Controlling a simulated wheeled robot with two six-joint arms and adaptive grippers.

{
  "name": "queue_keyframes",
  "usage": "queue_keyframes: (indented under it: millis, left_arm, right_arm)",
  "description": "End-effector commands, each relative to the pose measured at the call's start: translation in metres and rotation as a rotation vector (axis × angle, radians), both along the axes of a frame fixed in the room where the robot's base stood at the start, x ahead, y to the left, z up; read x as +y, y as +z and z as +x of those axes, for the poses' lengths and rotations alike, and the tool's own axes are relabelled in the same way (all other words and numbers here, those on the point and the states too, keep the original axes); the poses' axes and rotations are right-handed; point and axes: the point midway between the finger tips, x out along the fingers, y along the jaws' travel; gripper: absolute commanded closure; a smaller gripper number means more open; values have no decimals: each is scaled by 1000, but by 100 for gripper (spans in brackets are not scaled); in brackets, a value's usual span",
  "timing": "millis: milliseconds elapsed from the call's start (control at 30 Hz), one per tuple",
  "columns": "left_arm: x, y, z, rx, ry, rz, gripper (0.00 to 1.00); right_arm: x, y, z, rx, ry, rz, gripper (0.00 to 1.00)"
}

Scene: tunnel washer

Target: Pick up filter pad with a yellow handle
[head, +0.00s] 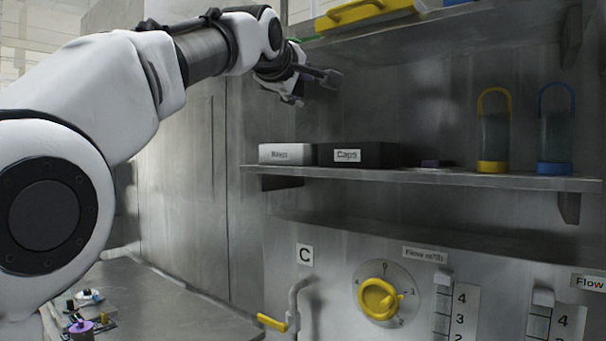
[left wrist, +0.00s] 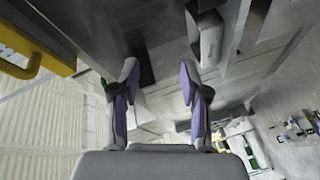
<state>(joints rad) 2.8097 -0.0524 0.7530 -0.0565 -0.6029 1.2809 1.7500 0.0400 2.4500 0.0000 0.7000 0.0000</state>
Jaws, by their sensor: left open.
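A flat yellow piece with a raised yellow handle (head: 365,12) lies on the top shelf, cut off by the upper edge of the head view. A yellow frame with a handle (left wrist: 38,48) shows at the upper left of the left wrist view, off to the side of the fingers. On the middle shelf stands a greenish see-through cylinder with a yellow base and yellow loop handle (head: 494,130). My left gripper (head: 325,78) is open and empty, below and left of the top-shelf piece; its spread fingers show in the left wrist view (left wrist: 158,88). My right gripper is not in view.
The middle shelf (head: 455,179) also holds a white box (head: 287,154), a black box labelled Caps (head: 360,155), a small purple-topped item and a blue-handled cylinder (head: 556,130). Below is a panel with a yellow knob (head: 379,298). Small items lie on the lower-left counter (head: 175,305).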

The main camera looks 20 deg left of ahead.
Motion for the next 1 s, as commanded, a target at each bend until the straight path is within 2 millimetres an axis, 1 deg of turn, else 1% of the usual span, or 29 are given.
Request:
queue_keyframes:
  millis: [33, 300, 600, 800, 900, 1000]
  left_arm:
    - [1, -10, 6, 12, -1, 7, 55]
    - [3, -58, 34, 69, -10, 51, 55]
    - [6, -113, 61, 130, -23, 97, 55]
    - [7, -148, 75, 168, -31, 127, 55]
    - [8, -160, 79, 181, -35, 139, 55]
    - [8, -168, 81, 190, -38, 145, 55]
  right_arm:
    - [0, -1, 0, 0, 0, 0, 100]
    - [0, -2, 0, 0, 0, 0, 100]
    - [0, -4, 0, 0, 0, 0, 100]
    - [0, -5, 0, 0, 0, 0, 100]
    - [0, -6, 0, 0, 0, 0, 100]
    - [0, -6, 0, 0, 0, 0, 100]
